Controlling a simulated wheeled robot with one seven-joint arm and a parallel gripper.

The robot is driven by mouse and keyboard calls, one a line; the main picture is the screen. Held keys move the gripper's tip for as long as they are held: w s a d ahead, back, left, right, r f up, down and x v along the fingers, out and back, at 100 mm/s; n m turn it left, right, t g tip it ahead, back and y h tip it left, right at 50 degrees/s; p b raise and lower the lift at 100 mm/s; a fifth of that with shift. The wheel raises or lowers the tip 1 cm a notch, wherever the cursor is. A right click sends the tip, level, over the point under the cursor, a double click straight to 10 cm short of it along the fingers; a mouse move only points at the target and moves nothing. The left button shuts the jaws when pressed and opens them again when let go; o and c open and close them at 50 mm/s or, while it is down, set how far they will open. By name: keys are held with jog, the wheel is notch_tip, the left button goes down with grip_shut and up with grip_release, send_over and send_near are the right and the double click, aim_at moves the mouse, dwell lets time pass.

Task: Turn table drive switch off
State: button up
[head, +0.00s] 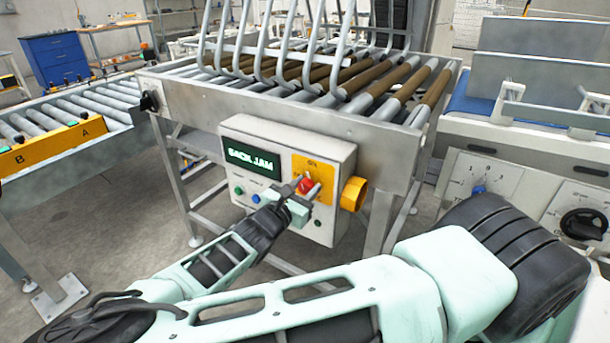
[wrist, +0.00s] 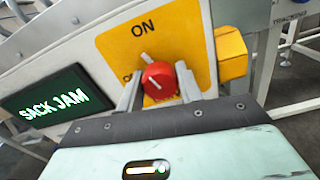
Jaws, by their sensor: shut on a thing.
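The red rotary switch (head: 306,186) sits on a yellow plate (head: 322,172) on the front of the control box (head: 335,150). In the wrist view the red knob (wrist: 158,79) has a white pointer line tilted up and slightly left. "ON" is printed above it; a label to its left is mostly hidden by a finger. My gripper (head: 299,190) is at the plate, with one finger on each side of the knob, shut on it. The fingers hide part of the plate's lower area.
A lit display (head: 251,159) reads "SACK JAM", with small buttons (head: 238,190) below it. A yellow block (head: 353,193) sticks out at the box's right side. A roller table (head: 330,85) stands above, and another roller conveyor (head: 60,115) is at left.

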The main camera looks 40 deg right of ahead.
jog(key=n+p, duration=0.2)
jog(key=p, duration=0.1)
jog(key=n+p, duration=0.1)
jog(key=shift+r+n, duration=0.25)
jog(key=shift+n, duration=0.15)
jog(key=n+p, duration=0.3)
jog(key=shift+f+n, duration=0.1)
jog(key=shift+n, duration=0.2)
jog(key=n+p, duration=0.2)
jog(key=n, duration=0.1)
jog(key=shift+f, duration=0.1)
jog(key=shift+a+f+n+p, duration=0.1)
jog(key=shift+n+p, duration=0.45)
jog(key=shift+n, duration=1.25)
jog(key=o, duration=1)
jog(key=b+v, duration=0.4)
jog(key=v, duration=1.3)
jog(key=shift+a, duration=0.2)
